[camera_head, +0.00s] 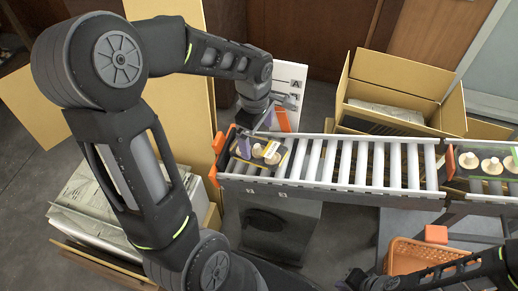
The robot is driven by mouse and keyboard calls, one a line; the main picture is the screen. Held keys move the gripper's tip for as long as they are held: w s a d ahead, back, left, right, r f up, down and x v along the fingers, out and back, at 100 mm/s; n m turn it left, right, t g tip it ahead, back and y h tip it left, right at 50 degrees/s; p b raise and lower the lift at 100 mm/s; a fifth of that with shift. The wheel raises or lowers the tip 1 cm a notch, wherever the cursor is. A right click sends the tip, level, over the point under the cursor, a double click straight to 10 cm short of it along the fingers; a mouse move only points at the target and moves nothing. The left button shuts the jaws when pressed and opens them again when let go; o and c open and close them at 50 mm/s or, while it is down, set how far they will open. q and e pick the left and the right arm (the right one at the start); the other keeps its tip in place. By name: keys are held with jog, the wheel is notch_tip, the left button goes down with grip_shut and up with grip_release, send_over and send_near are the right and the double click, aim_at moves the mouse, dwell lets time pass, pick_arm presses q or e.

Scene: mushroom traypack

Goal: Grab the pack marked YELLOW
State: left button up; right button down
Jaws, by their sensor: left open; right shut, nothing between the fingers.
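A dark mushroom pack (270,157) with pale mushrooms under a clear top lies at the left end of the roller conveyor (330,187). It shows yellowish edging and a purple patch; I cannot read any label. My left gripper (246,134) is open, close above the pack's upper left side and partly covering it. I cannot tell whether it touches the pack. Another mushroom pack (486,184), with green edging, is at the right end and cut off by the picture edge. My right gripper (358,280) is low at the bottom right, shut and empty.
An orange basket (412,256) stands below the conveyor, near my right arm. Open cardboard boxes stand behind the conveyor (400,75) and at the lower left. The middle rollers are clear. An orange end piece (217,142) borders the conveyor's left end.

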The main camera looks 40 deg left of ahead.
aim_at(258, 146)
pick_arm(q)
jog(key=shift+f, duration=1.1)
jog(key=f, duration=0.3)
jog(key=f+b, duration=0.1)
jog(key=f, duration=0.1)
jog(key=shift+w+f, duration=0.15)
jog(key=shift+w, duration=0.1)
jog(key=shift+a, duration=0.1)
jog(key=c, duration=1.3)
jog(key=shift+r, duration=0.2)
notch_tip(258, 146, up, 10)
jog(key=shift+f+p, duration=0.1)
jog(key=shift+p, duration=0.65)
